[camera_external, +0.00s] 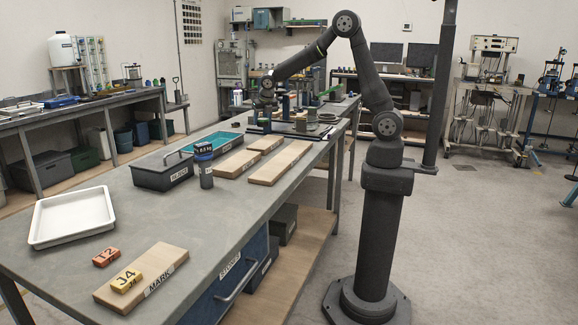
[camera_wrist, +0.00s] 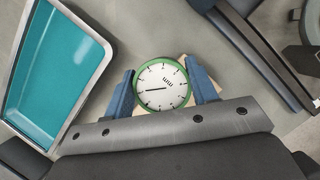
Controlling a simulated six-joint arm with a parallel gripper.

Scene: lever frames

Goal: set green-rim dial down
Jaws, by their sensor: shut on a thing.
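The green-rim dial (camera_wrist: 161,85) has a white face with black marks and a dark needle, and it faces the wrist camera. My gripper (camera_wrist: 160,74) is shut on it, with one blue finger on each side of the rim. In the external view my gripper (camera_external: 267,107) is over the far part of the bench, near a dark fixture. The dial cannot be made out there. A pale wooden piece shows partly behind the dial in the wrist view; I cannot tell whether they touch.
A teal-lined tray (camera_wrist: 105,45) lies left of the dial in the wrist view, a dark fixture (camera_wrist: 262,55) right. On the bench are wooden boards (camera_external: 281,163), a jar (camera_external: 206,177), a REJECT box (camera_external: 160,177) and a white tray (camera_external: 74,216). Bare bench lies between them.

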